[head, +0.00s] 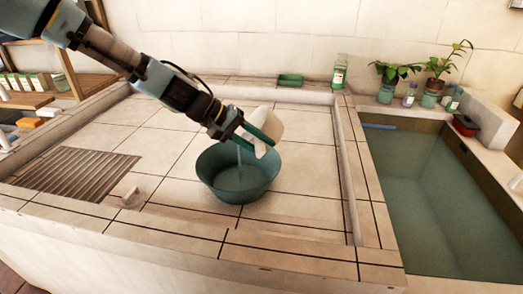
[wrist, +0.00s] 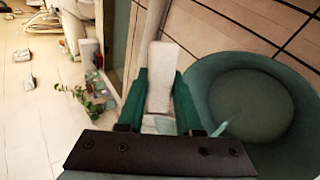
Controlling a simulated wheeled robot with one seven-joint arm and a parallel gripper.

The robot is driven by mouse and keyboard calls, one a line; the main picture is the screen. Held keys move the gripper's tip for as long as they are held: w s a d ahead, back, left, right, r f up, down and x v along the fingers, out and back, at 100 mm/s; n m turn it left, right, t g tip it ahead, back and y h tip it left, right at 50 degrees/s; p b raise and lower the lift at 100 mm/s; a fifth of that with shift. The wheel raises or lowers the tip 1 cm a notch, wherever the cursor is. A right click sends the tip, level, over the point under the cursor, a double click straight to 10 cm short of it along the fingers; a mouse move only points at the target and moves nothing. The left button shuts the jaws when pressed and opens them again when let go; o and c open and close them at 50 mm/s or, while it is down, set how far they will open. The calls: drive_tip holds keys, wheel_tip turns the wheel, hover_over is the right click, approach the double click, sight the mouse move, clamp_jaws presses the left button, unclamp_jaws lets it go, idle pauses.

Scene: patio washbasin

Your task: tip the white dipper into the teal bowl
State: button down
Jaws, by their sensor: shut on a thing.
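The teal bowl (head: 238,186) stands upright on the tiled counter, with liquid in its bottom. The white dipper (head: 268,121) is tilted above the bowl's back right rim. A thin stream of water runs down from it into the bowl. My gripper (head: 258,140) is shut on the dipper, over the bowl. In the wrist view the dipper's white handle (wrist: 160,80) sits between the two teal fingers (wrist: 160,100). The bowl (wrist: 245,100) shows at the right there, with the stream near its left side. The dipper's mouth is partly hidden by the fingers.
A water-filled basin (head: 375,180) lies to the right behind a raised edge. Potted plants (head: 388,85) and bottles stand along the back ledge. A green block (head: 290,79) lies at the back.

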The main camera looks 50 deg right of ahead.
drive_tip(key=shift+w+a+f+g+h+b, duration=0.25)
drive_tip(key=shift+g+h+b, duration=0.3)
drive_tip(key=shift+b, duration=0.85)
drive_tip(key=shift+w+a+f+g+h+b, duration=0.1)
drive_tip(key=shift+g+h+b, duration=0.35)
drive_tip(key=shift+b, duration=0.7)
drive_tip(key=a+g+h+b, duration=0.1)
drive_tip(key=h+b, duration=0.1)
drive_tip(key=b, duration=0.2)
drive_tip(key=w+f+g+h+b, duration=0.1)
drive_tip(key=g+b, duration=0.1)
drive_tip(key=b, duration=0.2)
drive_tip(key=w+a+g+h+b, duration=0.1)
drive_tip(key=h+b, duration=0.1)
drive_tip(key=b, duration=0.3)
drive_tip(key=shift+w+a+f+g+h, duration=0.15)
drive_tip(key=shift+a+f+g+h, duration=0.15)
drive_tip(key=shift+a+f+g, duration=0.1)
drive_tip(key=shift+r+h+b, duration=0.1)
drive_tip(key=shift+h+b, duration=0.2)
